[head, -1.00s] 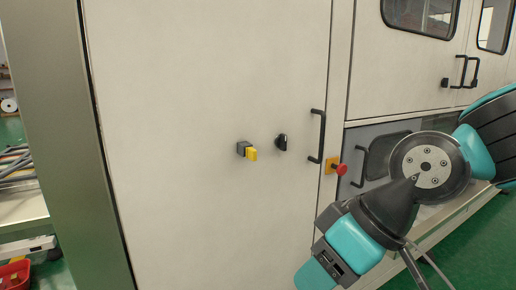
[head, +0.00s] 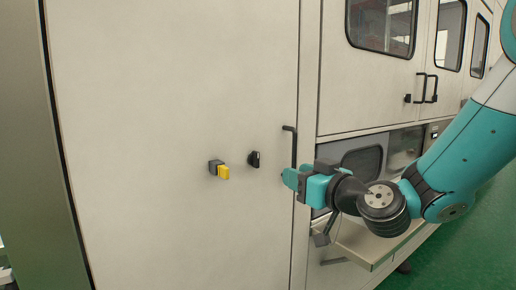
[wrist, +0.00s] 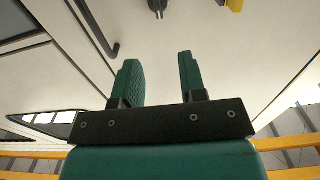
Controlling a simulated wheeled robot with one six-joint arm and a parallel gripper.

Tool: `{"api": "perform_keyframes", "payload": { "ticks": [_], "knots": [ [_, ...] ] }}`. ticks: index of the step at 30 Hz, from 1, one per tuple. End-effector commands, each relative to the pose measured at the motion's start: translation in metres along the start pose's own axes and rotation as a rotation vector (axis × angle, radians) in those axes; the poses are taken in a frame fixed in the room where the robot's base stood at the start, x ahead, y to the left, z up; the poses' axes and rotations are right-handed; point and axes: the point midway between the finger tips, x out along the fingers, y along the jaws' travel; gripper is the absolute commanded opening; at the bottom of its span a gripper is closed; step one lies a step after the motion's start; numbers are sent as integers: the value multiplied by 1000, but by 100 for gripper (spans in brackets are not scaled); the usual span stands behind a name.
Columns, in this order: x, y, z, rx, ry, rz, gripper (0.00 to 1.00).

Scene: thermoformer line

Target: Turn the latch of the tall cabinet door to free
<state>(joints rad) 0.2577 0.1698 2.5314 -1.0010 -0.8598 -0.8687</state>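The tall cabinet door (head: 180,80) is a large pale panel. On it is a small black turn latch (head: 254,159), which also shows at the top edge of the wrist view (wrist: 158,8). My gripper (head: 290,178) is to the right of the latch and slightly lower, apart from it, in front of the door handle's lower part. In the wrist view the two green fingers of my gripper (wrist: 160,65) stand apart with nothing between them. The latch lies beyond the fingertips.
A yellow switch piece (head: 223,172) on a grey block sits left of the latch. The black bar handle (head: 291,140) stands to its right, close to my gripper. Windowed doors (head: 382,25) and a lower opening (head: 405,145) are further right.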

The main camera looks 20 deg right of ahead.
Motion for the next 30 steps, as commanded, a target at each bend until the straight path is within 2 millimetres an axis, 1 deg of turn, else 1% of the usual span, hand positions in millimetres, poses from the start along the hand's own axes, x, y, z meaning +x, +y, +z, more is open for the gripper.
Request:
{"api": "perform_keyframes", "payload": {
  "ticks": [1,3,15,21,24,30],
  "knots": [
    [4,0,-6,7,-9,3,38],
    [7,2,-5,9,-12,12,38],
    [94,1,-6,3,-7,7,38],
    [128,1,-4,2,-6,8,38],
    [140,2,-3,2,-6,9,38],
    [151,2,0,3,-4,9,38]
  ]
}}
